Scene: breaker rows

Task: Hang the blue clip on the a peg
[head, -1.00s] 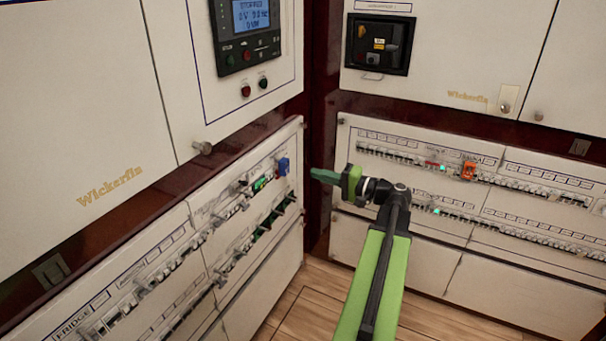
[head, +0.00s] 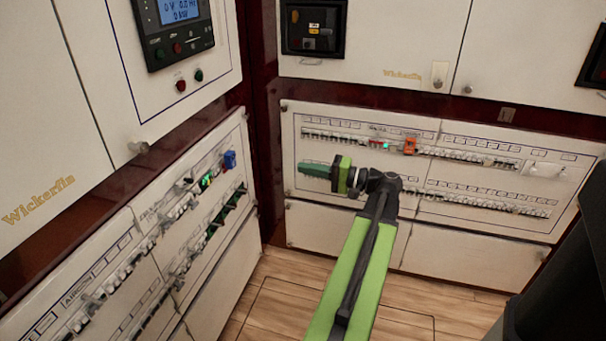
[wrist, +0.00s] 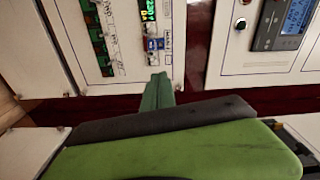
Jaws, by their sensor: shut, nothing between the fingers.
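The blue clip (head: 230,159) is at the top right end of the left-hand breaker panel, on its upper row. It also shows in the wrist view (wrist: 154,44), just beyond the fingertips in the picture and apart from them. My gripper (head: 304,169) is shut and empty, its green fingers pointing left in the head view. It is clear of the clip, with the corner between the panels behind the gap. Several dark pegs or levers (head: 238,191) stick out on the row below the clip. I cannot tell which is the a peg.
An orange clip-like piece (head: 410,146) sits on the right-hand breaker panel (head: 300,122), whose switch rows run behind my arm. White cabinet doors and a control display (head: 180,12) are above. The wooden floor (head: 262,300) in front is clear.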

